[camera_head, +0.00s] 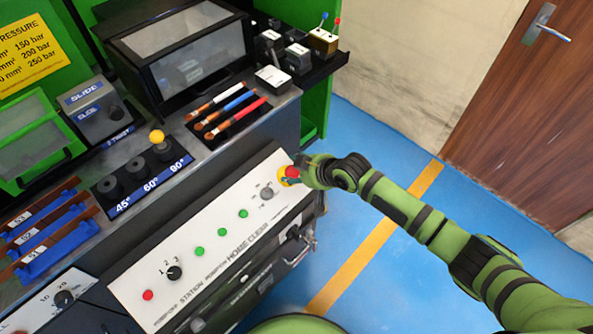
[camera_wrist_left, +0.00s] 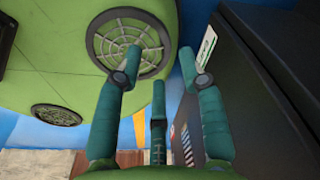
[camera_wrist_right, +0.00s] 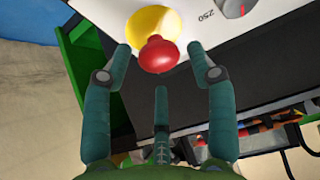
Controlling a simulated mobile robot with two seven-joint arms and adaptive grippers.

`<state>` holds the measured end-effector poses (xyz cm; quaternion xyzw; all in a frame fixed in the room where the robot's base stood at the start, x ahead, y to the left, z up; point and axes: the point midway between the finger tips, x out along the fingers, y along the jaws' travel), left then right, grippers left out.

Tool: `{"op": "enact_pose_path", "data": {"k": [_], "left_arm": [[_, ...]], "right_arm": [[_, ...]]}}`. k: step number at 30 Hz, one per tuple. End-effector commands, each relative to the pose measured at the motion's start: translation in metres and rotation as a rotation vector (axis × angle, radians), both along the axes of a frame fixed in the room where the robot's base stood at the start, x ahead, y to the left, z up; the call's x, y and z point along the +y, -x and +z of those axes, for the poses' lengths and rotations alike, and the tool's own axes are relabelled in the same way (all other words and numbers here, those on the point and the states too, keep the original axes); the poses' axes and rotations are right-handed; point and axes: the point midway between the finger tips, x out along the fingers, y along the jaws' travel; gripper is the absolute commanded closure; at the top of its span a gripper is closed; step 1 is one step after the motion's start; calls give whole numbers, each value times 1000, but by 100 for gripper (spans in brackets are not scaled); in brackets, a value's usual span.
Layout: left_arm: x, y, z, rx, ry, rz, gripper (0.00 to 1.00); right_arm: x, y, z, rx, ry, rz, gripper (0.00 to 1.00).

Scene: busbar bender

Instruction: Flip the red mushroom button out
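The red mushroom button (camera_head: 292,171) sits on a yellow round base at the right end of the white control panel (camera_head: 215,235). In the right wrist view the red button (camera_wrist_right: 158,55) stands out from its yellow base (camera_wrist_right: 150,22), between and just beyond the fingertips. My right gripper (camera_wrist_right: 163,62) is open around the button, with a gap on each side; I cannot tell whether any finger touches it. My left gripper (camera_wrist_left: 167,68) is open and empty in the left wrist view. It is not visible in the head view.
Blue floor (camera_head: 345,250) is free to the right, before a wooden door (camera_head: 535,110).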

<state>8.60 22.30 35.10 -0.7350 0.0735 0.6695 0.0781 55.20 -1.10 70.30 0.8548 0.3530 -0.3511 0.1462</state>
Motion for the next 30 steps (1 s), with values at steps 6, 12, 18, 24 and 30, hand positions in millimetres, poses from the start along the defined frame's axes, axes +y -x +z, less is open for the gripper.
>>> {"op": "enact_pose_path", "data": {"k": [6, 12, 18, 24, 30], "left_arm": [[0, 0, 0, 1, 0, 0, 60], [2, 3, 0, 3, -3, -1, 60], [1, 2, 0, 3, -1, 0, 60], [0, 1, 0, 2, 0, 0, 60], [0, 1, 0, 2, 1, 0, 60]], "right_arm": [[0, 1, -2, 4, 2, 1, 36], [-2, 4, 0, 5, 3, 1, 36], [-16, 16, 19, 2, 3, 2, 36], [-35, 36, 46, 3, 3, 1, 36], [-52, 53, 70, 2, 3, 1, 36]]}}
